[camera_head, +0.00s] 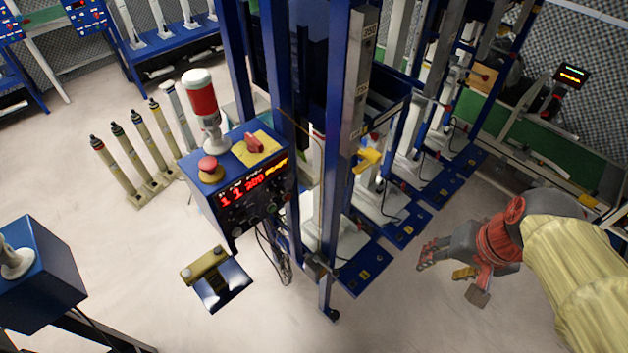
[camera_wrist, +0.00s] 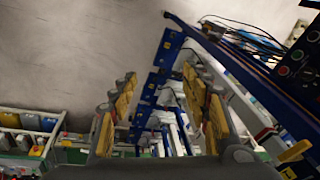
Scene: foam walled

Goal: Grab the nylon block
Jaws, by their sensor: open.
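I cannot single out a nylon block with certainty in either view. A yellow piece (camera_head: 367,159) sits on the near blue upright of the machine frame in the head view, but I cannot tell its material. My gripper (camera_head: 453,274) is at the lower right in the head view, over the pale floor and to the right of the blue machine bases. It is open with nothing between its fingers. In the wrist view my gripper (camera_wrist: 158,80) shows two spread fingers with yellow pads, with blue and white machine parts beyond them.
A blue control box (camera_head: 243,180) with a red-white lamp stands left of the frame. A foot pedal (camera_head: 217,279) lies on the floor. A green-topped table (camera_head: 545,140) is at right. Bare floor lies at lower centre.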

